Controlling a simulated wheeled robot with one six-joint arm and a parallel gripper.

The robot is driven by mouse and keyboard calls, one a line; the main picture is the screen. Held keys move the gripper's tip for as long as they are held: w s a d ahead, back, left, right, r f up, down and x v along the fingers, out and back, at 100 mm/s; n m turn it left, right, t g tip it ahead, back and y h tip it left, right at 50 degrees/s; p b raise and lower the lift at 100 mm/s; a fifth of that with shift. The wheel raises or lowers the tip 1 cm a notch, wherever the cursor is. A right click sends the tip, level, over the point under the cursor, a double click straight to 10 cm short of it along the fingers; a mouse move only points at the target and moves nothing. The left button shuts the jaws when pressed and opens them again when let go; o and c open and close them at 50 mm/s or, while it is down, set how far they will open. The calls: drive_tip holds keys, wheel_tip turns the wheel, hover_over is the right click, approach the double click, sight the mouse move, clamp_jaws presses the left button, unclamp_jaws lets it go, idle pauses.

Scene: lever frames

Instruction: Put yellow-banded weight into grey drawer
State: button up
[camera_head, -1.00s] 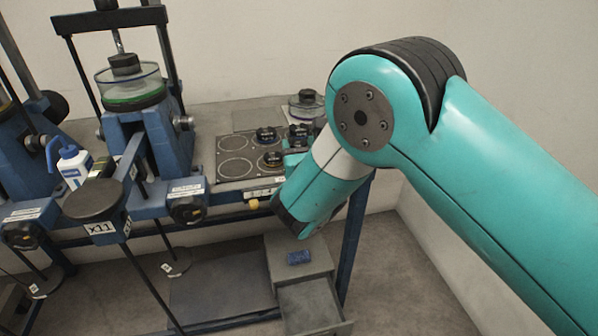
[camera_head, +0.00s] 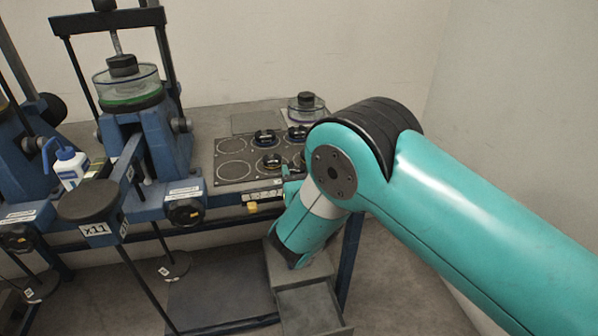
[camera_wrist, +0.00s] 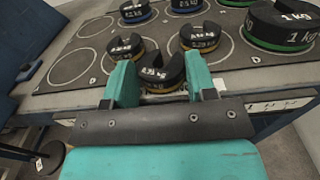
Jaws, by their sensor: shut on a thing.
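My gripper (camera_wrist: 160,78) has its two teal fingers on either side of a black slotted weight (camera_wrist: 159,72) with a yellow band and is shut on it, at the near edge of the plate on the bench. I cannot tell whether the weight is lifted. In the head view my gripper (camera_head: 291,182) is mostly hidden behind my forearm, and the held weight cannot be made out. The grey drawer (camera_head: 309,312) stands open in a low cabinet under the bench's right end, below my arm; no object shows in its visible part.
Other yellow-banded weights (camera_wrist: 126,46) (camera_wrist: 201,38) sit just beyond my gripper. Blue presses (camera_head: 150,150) and a white bottle (camera_head: 70,168) are to the left.

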drive_tip(key=o, duration=0.9)
drive_tip(key=shift+f, duration=0.1)
drive_tip(key=shift+r, duration=0.2)
drive_tip(key=b+v, duration=0.8)
drive_tip(key=b, duration=0.1)
drive_tip(key=b+v, duration=0.4)
drive_tip(key=shift+d+r, duration=0.1)
drive_tip(key=shift+r, duration=0.2)
